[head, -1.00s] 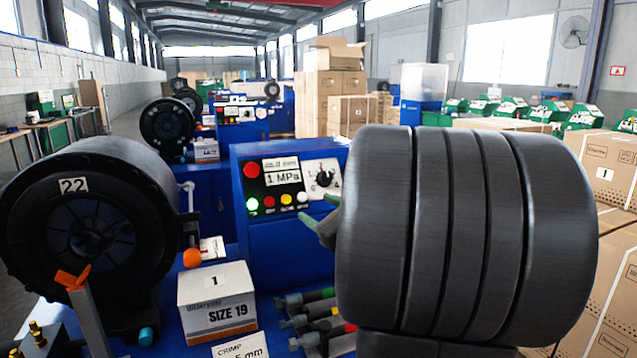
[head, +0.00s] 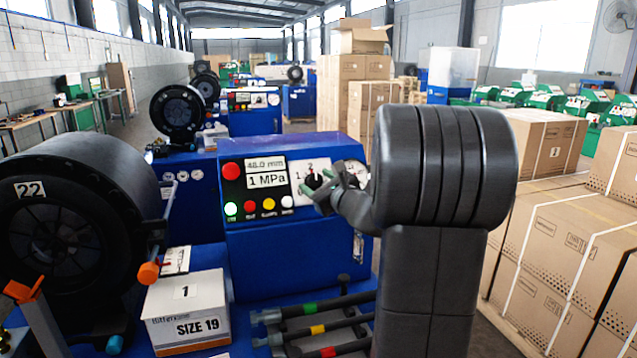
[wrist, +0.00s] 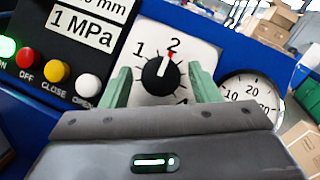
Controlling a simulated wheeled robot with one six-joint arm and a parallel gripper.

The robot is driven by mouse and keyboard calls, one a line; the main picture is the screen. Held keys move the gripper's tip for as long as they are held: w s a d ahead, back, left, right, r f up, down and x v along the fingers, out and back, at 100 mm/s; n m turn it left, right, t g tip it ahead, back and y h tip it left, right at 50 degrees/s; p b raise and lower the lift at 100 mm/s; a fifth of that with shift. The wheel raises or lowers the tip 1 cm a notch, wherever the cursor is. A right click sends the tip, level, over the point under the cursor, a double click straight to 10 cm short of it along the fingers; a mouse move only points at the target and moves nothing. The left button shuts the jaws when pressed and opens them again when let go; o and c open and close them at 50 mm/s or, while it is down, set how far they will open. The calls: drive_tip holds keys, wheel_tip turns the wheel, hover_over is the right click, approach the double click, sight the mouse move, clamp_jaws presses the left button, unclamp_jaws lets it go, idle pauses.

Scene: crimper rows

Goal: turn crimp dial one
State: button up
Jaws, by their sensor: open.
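The crimp dial is a black round knob (head: 313,181) on a white scale plate on the blue machine's sloped panel. In the wrist view the knob (wrist: 160,74) has a white pointer line aimed up near the 2, with a red tip. A 1 shows to its left, and a lower-right number is partly hidden. My gripper (head: 331,184) is open at the dial. In the wrist view its green fingers (wrist: 164,86) stand on either side of the knob, with visible gaps; I cannot tell whether they touch it.
A gauge (wrist: 251,98) sits right of the dial. Left of it are displays reading 48.0 mm and 1 MPa, a red button (head: 231,171) and a row of small buttons. Cartons (head: 560,235) stack at right.

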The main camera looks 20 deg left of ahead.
drive_tip(key=c, duration=1)
drive_tip(key=shift+n, duration=0.4)
drive_tip(key=n+g, duration=0.1)
drive_tip(key=n, duration=0.1)
drive_tip(key=n+g, duration=0.2)
drive_tip(key=shift+w+d+r+y, duration=0.1)
drive_tip(key=shift+w+r+y, duration=0.05)
drive_tip(key=shift+y, duration=0.15)
drive_tip(key=n+g+p, duration=0.1)
drive_tip(key=n, duration=0.2)
drive_tip(key=n+g, duration=0.2)
drive_tip(key=shift+w+r+n+g+p, duration=0.1)
drive_tip(key=shift+r+n+g+p, duration=0.05)
drive_tip(key=shift+n+g+p, duration=0.2)
drive_tip(key=n+h+p, duration=0.1)
drive_tip(key=n+g, duration=0.1)
drive_tip(key=n, duration=0.1)
drive_tip(key=n+g+h+p, duration=0.1)
drive_tip(key=n, duration=0.1)
drive_tip(key=shift+w+r+n+h+p, duration=0.1)
drive_tip(key=shift+r+n+h+p, duration=0.15)
drive_tip(key=shift+h+p, duration=0.05)
drive_tip(key=shift+n+g+h+p, duration=0.65)
drive_tip(key=shift+n+h+p, duration=0.35)
drive_tip(key=shift+n, duration=0.6)
